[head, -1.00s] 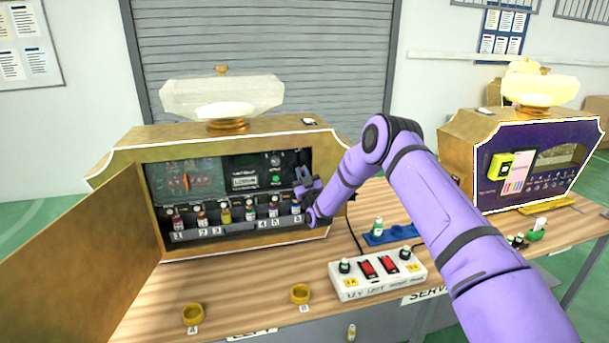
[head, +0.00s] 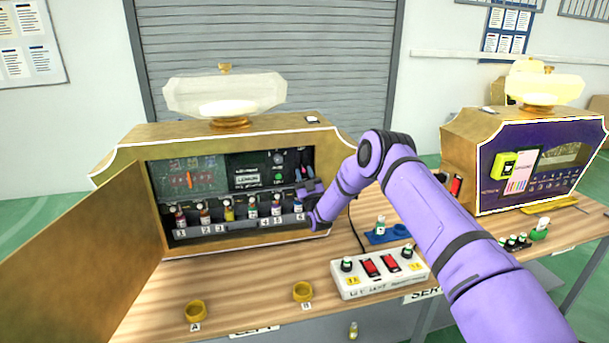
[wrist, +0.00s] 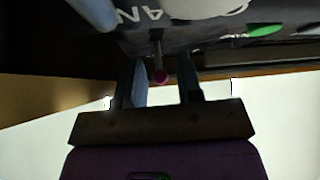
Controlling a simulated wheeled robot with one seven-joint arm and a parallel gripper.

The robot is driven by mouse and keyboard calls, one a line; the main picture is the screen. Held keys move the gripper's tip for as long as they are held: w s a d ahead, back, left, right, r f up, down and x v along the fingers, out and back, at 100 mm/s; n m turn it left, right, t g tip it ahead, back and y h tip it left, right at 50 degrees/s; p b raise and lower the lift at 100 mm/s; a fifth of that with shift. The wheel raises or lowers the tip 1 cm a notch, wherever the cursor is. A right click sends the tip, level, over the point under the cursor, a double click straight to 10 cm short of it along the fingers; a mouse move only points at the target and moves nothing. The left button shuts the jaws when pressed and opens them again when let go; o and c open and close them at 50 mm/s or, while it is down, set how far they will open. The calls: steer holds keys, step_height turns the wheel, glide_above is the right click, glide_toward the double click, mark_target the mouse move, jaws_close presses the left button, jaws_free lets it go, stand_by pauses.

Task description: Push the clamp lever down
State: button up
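In the wrist view my gripper (wrist: 160,62) has its two fingers apart, with a clear gap between them. A thin dark rod with a small pink-red knob, which looks like the clamp lever (wrist: 160,76), shows in that gap. I cannot tell whether a finger touches it. In the head view my gripper (head: 310,191) is at the right side of the open gold cabinet (head: 230,137), beside the row of small bottles. The lever is not clear there; the gripper and arm partly cover that corner.
Several numbered bottles (head: 253,206) stand in the cabinet. Its door (head: 95,265) is swung open to the left. A white switch box (head: 380,274) and a blue tray (head: 385,238) lie on the wooden table below my arm. Two yellow rings (head: 195,311) sit at the front.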

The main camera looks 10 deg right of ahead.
steer(key=v, duration=1)
steer(key=shift+s+f, duration=0.25)
steer(key=shift+s, duration=0.05)
steer(key=shift+d, duration=0.1)
